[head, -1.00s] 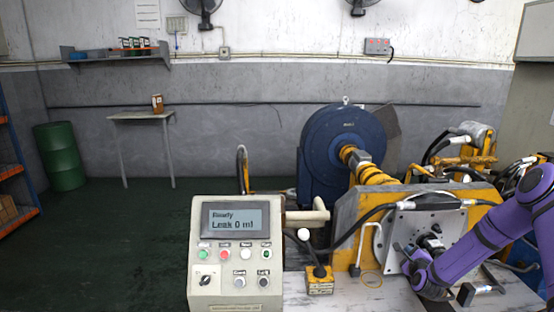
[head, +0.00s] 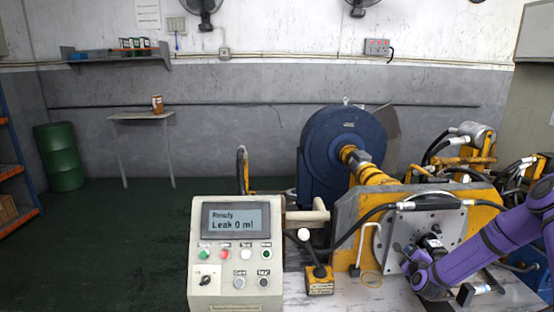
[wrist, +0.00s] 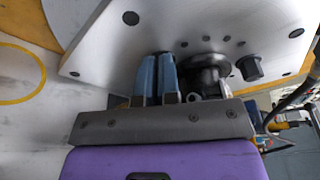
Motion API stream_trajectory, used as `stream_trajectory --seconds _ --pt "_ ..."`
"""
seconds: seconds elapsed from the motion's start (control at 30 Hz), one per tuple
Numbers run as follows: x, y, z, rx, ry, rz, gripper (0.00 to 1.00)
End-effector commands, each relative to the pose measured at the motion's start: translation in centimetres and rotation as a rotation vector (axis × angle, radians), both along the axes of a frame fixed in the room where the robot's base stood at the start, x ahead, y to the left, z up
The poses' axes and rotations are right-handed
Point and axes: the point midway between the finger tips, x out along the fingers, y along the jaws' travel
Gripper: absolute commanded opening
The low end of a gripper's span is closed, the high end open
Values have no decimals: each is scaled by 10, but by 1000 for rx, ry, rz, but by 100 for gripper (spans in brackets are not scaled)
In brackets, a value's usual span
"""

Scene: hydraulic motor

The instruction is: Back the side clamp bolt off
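My gripper (wrist: 157,80) shows in the wrist view as two blue fingers close together, pointing at the light grey mounting plate (wrist: 105,45). Only a narrow gap shows between them, and I cannot tell whether they grip anything. A small dark part shows just behind the fingertips; I cannot tell whether it is the side clamp bolt. A black round fitting (wrist: 207,72) sits on the plate just right of the fingers. In the head view my gripper (head: 412,258) is at the plate's lower left, beside the dark motor part (head: 432,242). The bolt cannot be made out there.
A black knob-like part (wrist: 250,68) stands further right on the plate. The yellow stand (head: 345,235) and a black hose (head: 350,232) are left of my gripper. A small cylinder (head: 480,289) lies on the bench to the right.

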Motion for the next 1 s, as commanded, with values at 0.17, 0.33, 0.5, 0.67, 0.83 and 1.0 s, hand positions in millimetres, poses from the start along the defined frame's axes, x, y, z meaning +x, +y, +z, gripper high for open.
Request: stream_trajectory --seconds 0.17,0.33,0.5,0.67,0.83,1.0 --pt "6 3 3 0 -7 5 0" --pt "7 7 5 0 -7 6 0" --pt "6 10 8 -1 -10 7 0" --pt "-6 10 7 0 -8 8 0" --pt "-26 6 6 -1 -5 3 0" --pt "-44 5 5 -1 -3 2 0"
